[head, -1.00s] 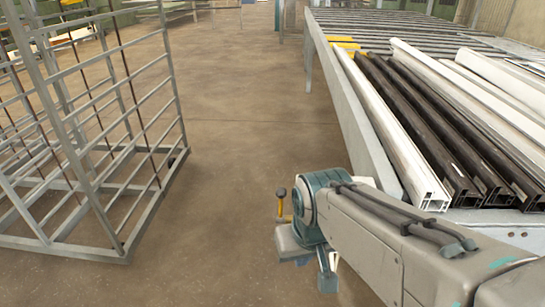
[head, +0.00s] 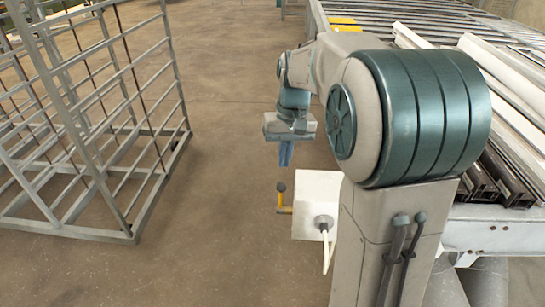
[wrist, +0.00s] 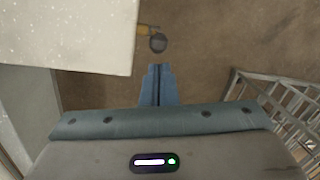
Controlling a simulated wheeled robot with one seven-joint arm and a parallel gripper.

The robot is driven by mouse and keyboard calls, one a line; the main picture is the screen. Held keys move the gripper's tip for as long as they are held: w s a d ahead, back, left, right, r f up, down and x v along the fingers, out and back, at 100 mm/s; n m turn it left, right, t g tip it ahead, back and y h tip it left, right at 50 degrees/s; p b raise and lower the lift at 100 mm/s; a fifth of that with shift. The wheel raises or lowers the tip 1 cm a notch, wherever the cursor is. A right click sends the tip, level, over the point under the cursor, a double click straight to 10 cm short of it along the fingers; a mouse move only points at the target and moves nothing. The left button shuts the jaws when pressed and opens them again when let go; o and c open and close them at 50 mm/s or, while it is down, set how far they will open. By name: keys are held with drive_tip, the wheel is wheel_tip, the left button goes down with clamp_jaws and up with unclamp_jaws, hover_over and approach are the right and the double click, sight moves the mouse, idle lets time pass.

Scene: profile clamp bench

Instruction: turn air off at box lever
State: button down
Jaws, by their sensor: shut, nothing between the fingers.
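The box lever (head: 281,199) is a small yellow handle with a dark knob on the left side of a white box (head: 312,190). In the head view the knob points up. The wrist view shows the dark knob (wrist: 158,43) just beyond my fingertips, with the yellow handle behind it beside the white box (wrist: 75,35). My gripper (head: 286,160) points down, its blue fingers shut and empty, and appears in the picture above the lever with a gap between. The wrist view shows the closed fingers (wrist: 160,72) apart from the knob.
A grey wire rack cart (head: 100,130) stands on the left, also in the wrist view (wrist: 285,100). A roller table with long profiles (head: 490,55) is on the right, partly hidden by my arm. A white hose (head: 327,255) hangs from the box. Floor between is clear.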

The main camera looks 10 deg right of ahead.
sight(281, 198)
drive_tip(key=w+g+p, duration=0.1)
drive_tip(key=w, duration=0.5)
drive_tip(key=shift+w+d+y+p, duration=0.3)
drive_tip(key=shift+d, duration=0.1)
drive_tip(key=s+a+f+p, duration=0.1)
drive_tip(key=s+f+p, duration=0.2)
drive_tip(key=s+f, duration=0.2)
drive_tip(key=x, duration=0.2)
drive_tip(key=shift+f, duration=0.4)
drive_tip(key=shift+w+a, duration=0.15)
